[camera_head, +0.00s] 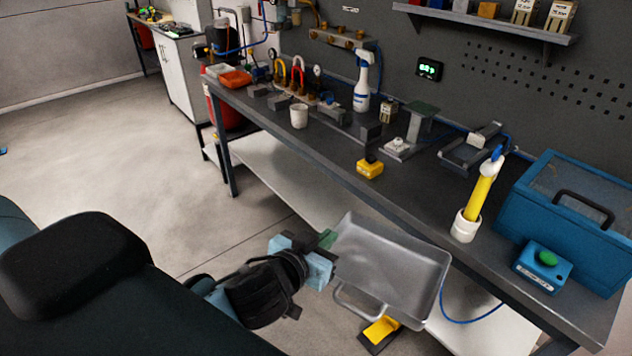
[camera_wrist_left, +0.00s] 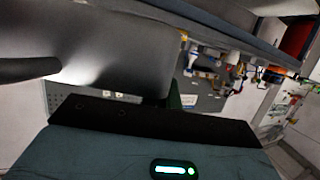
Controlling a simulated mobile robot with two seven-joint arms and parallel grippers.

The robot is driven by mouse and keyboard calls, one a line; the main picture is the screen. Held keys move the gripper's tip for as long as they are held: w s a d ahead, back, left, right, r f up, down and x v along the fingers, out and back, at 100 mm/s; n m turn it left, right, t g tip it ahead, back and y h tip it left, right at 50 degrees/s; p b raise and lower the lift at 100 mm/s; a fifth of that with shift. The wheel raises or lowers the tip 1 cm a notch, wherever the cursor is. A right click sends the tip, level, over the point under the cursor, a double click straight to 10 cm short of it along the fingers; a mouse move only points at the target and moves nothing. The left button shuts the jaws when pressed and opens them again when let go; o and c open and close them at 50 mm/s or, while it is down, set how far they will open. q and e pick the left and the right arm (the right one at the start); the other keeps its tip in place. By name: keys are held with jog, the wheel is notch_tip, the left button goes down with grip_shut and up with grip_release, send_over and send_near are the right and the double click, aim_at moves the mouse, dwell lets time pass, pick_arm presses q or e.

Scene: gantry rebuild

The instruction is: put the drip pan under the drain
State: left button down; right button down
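The drip pan (camera_head: 395,268) is a shallow grey metal tray with a loop handle (camera_head: 355,305) on its near side. It is in front of the workbench, tilted so its inside faces the head camera, and looks empty. My left gripper (camera_head: 328,252) is at the pan's left edge and appears shut on it; the fingertips are partly hidden. In the left wrist view the pan (camera_wrist_left: 120,50) fills the upper left, close to the gripper. I cannot pick out the drain for certain. My right gripper is not in view.
The workbench (camera_head: 330,160) runs diagonally, with a spray bottle (camera_head: 363,85), white cup (camera_head: 299,116), yellow block (camera_head: 370,168), yellow tube in a white holder (camera_head: 464,226) and blue box (camera_head: 570,225). A yellow-and-black pedal (camera_head: 381,329) is below the pan. Floor at left is clear.

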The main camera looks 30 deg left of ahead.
pick_arm(q)
jog(key=shift+n+y, duration=0.4)
jog(key=s+f, duration=0.1)
jog(key=s, duration=0.1)
jog(key=s+f, duration=0.1)
jog(key=s, duration=0.1)
jog(key=shift+s+d+f, duration=0.1)
jog(key=shift+d+f, duration=0.25)
jog(key=shift+d, duration=0.05)
jog(key=shift+r, duration=0.1)
